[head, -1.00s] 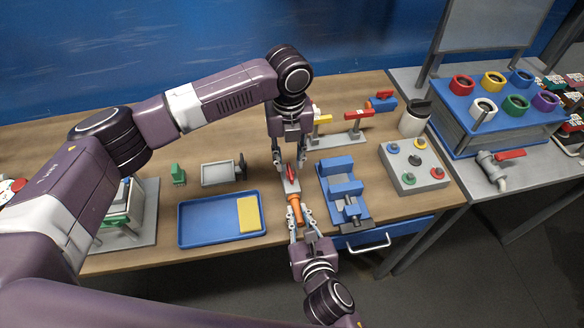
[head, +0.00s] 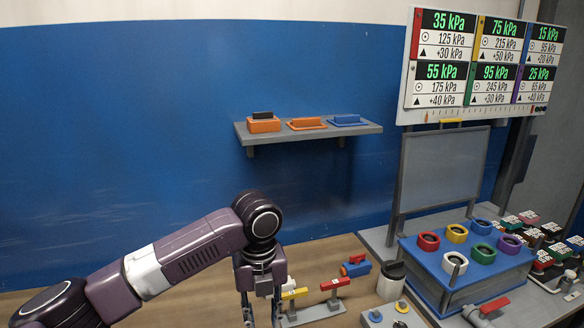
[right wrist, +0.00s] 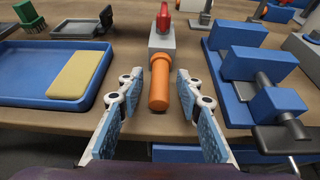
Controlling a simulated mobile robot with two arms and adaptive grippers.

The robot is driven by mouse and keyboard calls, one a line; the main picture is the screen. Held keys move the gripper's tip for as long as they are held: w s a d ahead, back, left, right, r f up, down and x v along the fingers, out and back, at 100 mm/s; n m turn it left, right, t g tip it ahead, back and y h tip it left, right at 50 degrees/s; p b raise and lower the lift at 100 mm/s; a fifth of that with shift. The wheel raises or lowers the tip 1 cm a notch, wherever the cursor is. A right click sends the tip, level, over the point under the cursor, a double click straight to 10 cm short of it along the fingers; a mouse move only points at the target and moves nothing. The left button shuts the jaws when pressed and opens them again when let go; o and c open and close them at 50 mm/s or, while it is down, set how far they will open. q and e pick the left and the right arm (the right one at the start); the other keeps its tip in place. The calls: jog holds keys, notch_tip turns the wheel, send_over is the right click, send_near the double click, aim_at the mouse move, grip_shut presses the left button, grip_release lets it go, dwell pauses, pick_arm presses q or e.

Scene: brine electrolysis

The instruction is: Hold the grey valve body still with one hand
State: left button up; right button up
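The grey valve body (right wrist: 162,42) lies on the bench in the right wrist view, with a red part (right wrist: 162,20) on top and an orange cylinder (right wrist: 159,82) extending towards me. My right gripper (right wrist: 155,84) is open, its blue-padded fingers on either side of the orange cylinder with gaps showing. My left gripper (head: 262,312) is at the bottom edge of the head view, pointing down. Its fingertips are cut off, so its hold cannot be seen. The valve body is outside the head view.
In the right wrist view, a blue tray (right wrist: 18,106) with a yellow block (right wrist: 78,75) lies left, and a blue vise (right wrist: 240,65) stands close on the right. The head view shows a wall shelf (head: 308,134), a pressure board (head: 408,72) and a blue box with coloured rings (head: 425,270).

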jog(key=v, duration=1.2)
jog(key=shift+s+f, duration=0.1)
